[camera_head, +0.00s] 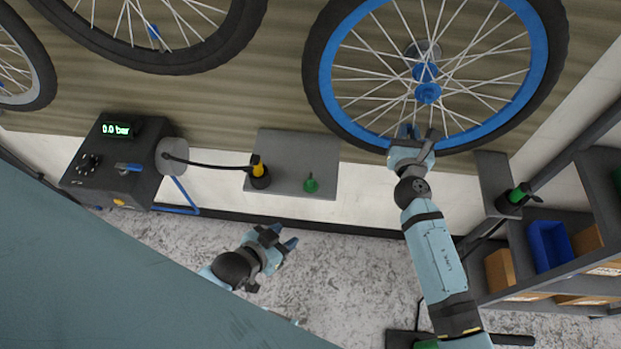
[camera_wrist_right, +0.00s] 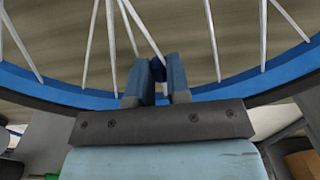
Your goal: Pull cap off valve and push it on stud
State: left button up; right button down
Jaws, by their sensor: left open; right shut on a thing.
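My right gripper (camera_head: 416,132) is at the lower inside edge of the blue-rimmed wheel (camera_head: 545,50), among the spokes. In the right wrist view its two blue fingers (camera_wrist_right: 156,82) stand close together at the rim, with a small dark gap between them. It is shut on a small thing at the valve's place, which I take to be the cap. The fingers hide the cap and valve, so I cannot tell whether they touch. A green stud-like piece (camera_head: 311,184) stands on a grey shelf plate (camera_head: 290,145). My left gripper (camera_head: 290,240) is open and empty, below that plate.
A black pump box (camera_head: 105,165) reads 0.0 bar. Its hose leads to a yellow and black nozzle (camera_head: 259,172) on the plate. A green and black tool (camera_head: 516,196) sits on a grey bracket at right. Shelves hold a blue bin (camera_head: 550,245). Other wheels hang at upper left.

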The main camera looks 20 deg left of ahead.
jog(key=shift+r, duration=0.1)
jog(key=shift+r+p, duration=0.8)
jog(key=shift+p, duration=0.1)
jog(key=shift+r, duration=0.15)
jog(key=shift+s, duration=0.1)
jog(key=p+v, duration=0.2)
jog(key=v, duration=1)
jog(key=shift+d, duration=0.1)
